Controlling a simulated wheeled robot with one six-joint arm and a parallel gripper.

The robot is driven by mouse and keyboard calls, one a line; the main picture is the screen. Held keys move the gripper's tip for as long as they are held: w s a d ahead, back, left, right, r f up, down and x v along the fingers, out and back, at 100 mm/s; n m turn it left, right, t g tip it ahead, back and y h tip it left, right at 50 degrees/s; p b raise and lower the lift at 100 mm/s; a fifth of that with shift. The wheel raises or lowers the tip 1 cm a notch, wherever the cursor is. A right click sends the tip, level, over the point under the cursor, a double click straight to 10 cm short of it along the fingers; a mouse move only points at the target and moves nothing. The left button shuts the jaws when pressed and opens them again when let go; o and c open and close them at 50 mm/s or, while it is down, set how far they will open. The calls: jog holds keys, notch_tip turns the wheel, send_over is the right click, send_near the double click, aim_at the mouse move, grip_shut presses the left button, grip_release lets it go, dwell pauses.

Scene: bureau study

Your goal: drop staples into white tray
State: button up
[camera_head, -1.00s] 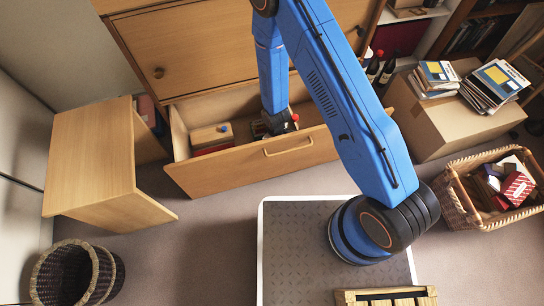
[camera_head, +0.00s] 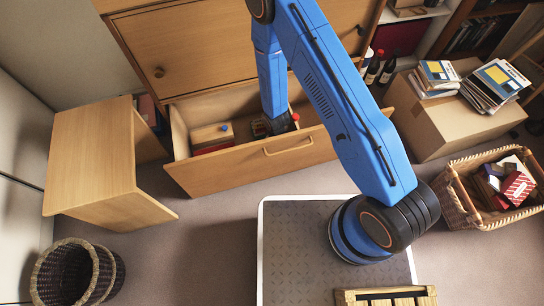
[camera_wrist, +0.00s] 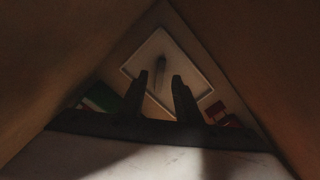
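The white tray (camera_wrist: 187,66) shows in the wrist view as a pale square with a raised rim, in the drawer's shadow. A grey strip, seemingly the staples (camera_wrist: 160,70), appears over the tray floor; I cannot tell whether it touches it. My gripper (camera_wrist: 160,75) points down into the drawer, its two dark fingers apart with a gap on each side of the strip. In the head view my gripper (camera_head: 281,123) is inside the open drawer (camera_head: 255,166), near its front right. The tray and staples are hidden there.
Green (camera_wrist: 101,97) and red (camera_wrist: 218,112) items flank the tray. A cardboard box (camera_head: 445,125) and wicker basket (camera_head: 460,205) stand right. Drawer walls close in around my gripper.

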notch_tip(320, 180, up, 17)
jog(key=shift+r, duration=0.2)
dwell(0.8)
dwell(0.4)
